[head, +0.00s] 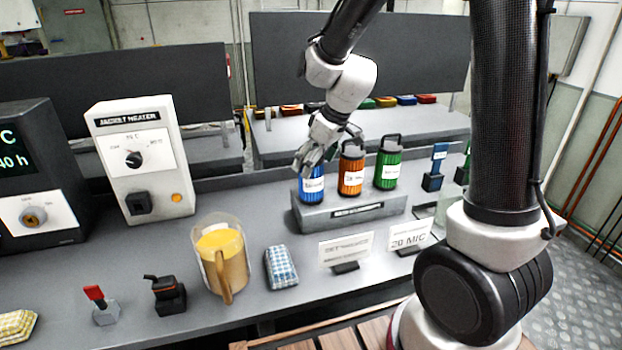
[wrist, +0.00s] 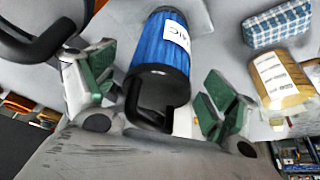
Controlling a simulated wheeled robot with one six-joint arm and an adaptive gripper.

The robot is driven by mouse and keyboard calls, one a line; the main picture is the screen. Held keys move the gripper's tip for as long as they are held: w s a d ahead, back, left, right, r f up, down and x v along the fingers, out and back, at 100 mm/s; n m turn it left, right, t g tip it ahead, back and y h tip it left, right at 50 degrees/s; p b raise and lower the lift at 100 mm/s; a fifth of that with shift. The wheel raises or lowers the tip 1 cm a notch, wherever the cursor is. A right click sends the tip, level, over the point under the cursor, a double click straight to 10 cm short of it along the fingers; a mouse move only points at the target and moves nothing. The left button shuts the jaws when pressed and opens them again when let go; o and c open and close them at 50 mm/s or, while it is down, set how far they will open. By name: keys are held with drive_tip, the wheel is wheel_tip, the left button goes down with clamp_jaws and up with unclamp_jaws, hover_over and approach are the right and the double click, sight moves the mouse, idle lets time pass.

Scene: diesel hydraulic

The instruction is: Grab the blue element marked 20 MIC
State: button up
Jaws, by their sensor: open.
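The blue element (head: 312,188) is a ribbed cylinder with a white label and a black handle on top. It stands leftmost of three on a grey stand (head: 352,212); an orange element (head: 351,172) and a green element (head: 387,168) stand to its right. My gripper (head: 312,165) is at the top of the blue element. In the wrist view the blue element (wrist: 162,52) lies between my open, green-padded fingers (wrist: 160,98), its black handle toward the palm. Its label is partly cut off, with letters like "MIC" showing. I cannot tell whether either finger touches it.
A yellow-filled jug (head: 222,262), a blue checked cloth (head: 281,267) and two sign cards, one reading "20 MIC" (head: 409,233), stand in front. A jacket heater box (head: 140,160) is at left. A black bar or handle (wrist: 45,38) is close beside my gripper.

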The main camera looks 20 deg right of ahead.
drive_tip(key=x, duration=0.2)
drive_tip(key=shift+w+f, duration=0.15)
drive_tip(key=shift+f, duration=0.2)
drive_tip(key=c, duration=1.2)
drive_tip(key=shift+r, duration=0.15)
